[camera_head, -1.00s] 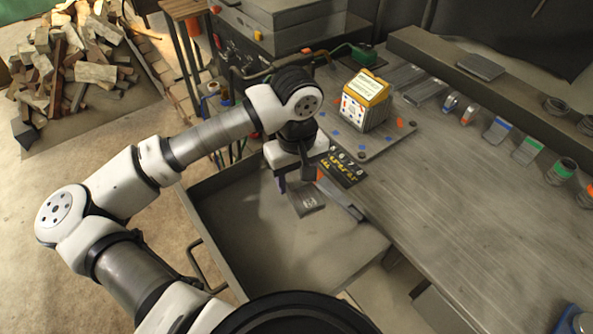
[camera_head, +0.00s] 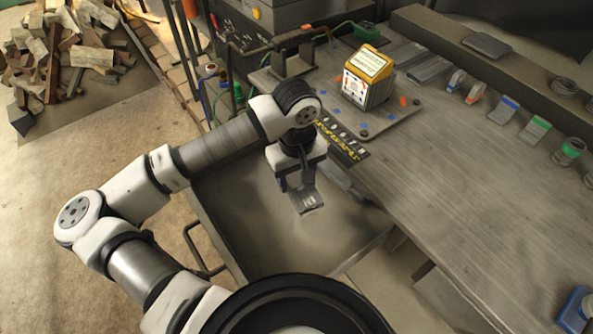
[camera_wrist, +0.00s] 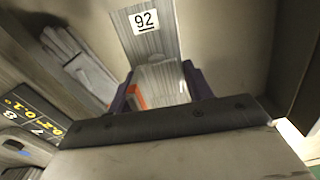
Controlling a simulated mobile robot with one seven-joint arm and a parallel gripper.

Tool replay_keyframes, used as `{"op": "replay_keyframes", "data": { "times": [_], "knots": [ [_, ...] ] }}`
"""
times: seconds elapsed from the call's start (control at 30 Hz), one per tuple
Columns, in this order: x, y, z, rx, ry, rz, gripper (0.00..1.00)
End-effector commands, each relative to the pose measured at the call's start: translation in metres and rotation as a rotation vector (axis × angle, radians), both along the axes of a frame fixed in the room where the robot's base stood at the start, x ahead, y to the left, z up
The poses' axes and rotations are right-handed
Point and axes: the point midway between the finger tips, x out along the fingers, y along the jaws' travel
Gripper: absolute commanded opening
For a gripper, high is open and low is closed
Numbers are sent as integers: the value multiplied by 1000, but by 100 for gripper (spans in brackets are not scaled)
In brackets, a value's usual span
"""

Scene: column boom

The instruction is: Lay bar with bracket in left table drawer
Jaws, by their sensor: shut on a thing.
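My gripper (camera_head: 299,184) is shut on a flat grey metal bar (camera_head: 308,204). In the wrist view the bar (camera_wrist: 147,30) carries a white label reading 92, and my gripper's purple fingers (camera_wrist: 160,85) stand on either side of it. A bit of orange shows by the left finger; I cannot make out the bracket clearly. The open drawer (camera_head: 255,240) lies below my gripper, with its handle (camera_head: 203,250) on the left. The bar is over the drawer's inside; whether it touches the floor, I cannot tell.
Another grey metal piece (camera_wrist: 75,60) lies along the drawer's table side. The table (camera_head: 450,190) is right of the drawer, with a yellow-topped box (camera_head: 367,77) on a plate and a numbered black strip (camera_head: 342,140). Several small parts line the table's back. A wood pile (camera_head: 65,50) lies far left.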

Motion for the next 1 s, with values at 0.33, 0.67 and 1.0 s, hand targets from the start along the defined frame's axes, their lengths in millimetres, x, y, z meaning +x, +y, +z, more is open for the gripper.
{"op": "replay_keyframes", "data": {
  "times": [0.33, 0.67, 1.0],
  "knots": [
    [0, 0, -26, 0, -1, 1, 14],
    [1, 0, -45, 1, -3, 0, 14],
    [0, 0, -58, 1, -3, 1, 14]
  ]
}}
